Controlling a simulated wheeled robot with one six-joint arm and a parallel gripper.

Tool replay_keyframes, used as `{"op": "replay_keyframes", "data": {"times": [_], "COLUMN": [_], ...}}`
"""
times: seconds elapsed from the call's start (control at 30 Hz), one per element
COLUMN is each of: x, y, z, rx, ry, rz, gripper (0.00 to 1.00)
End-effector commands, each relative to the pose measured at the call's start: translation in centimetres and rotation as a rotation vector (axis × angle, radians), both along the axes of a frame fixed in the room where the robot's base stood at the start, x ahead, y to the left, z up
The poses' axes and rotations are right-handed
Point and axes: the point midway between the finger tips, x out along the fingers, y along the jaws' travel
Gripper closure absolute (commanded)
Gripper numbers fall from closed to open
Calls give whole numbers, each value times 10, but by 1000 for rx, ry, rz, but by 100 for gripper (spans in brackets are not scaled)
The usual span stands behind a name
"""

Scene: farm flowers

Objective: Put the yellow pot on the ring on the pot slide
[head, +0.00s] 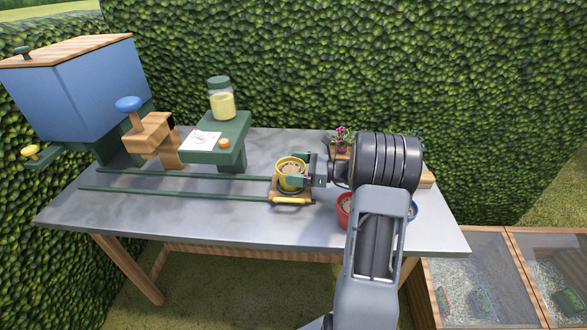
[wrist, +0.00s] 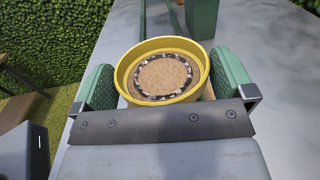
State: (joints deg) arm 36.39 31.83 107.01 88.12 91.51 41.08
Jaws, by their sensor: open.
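The yellow pot (head: 291,172) stands upright on the wooden pot slide (head: 276,195), at the right end of the green rails. In the wrist view the yellow pot (wrist: 164,70) holds brown soil with a dark speckled ring on it. My gripper (head: 297,174) is open around the pot. Its green fingers (wrist: 166,82) stand on either side, with a small gap visible at the right one. The pot hides the ring on the slide, so I cannot tell how exactly it sits there.
Two green rails (head: 180,194) run left along the grey table (head: 240,225). A blue hopper (head: 75,90) and a green stand (head: 228,140) with a jar (head: 221,98) are at the left and back. A red pot (head: 344,210) and a blue pot (head: 412,211) stand close beside my arm.

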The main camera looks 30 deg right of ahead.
Motion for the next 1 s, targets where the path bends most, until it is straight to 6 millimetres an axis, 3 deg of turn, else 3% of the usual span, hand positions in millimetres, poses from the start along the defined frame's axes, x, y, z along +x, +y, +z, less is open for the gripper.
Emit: {"op": "replay_keyframes", "data": {"times": [0.4, 1.0], "x": [-33, -37], "y": [-49, -55], "z": [0, 0], "rx": [1, 1], "ry": [0, 0], "rz": [-2, 0], "gripper": [0, 0]}}
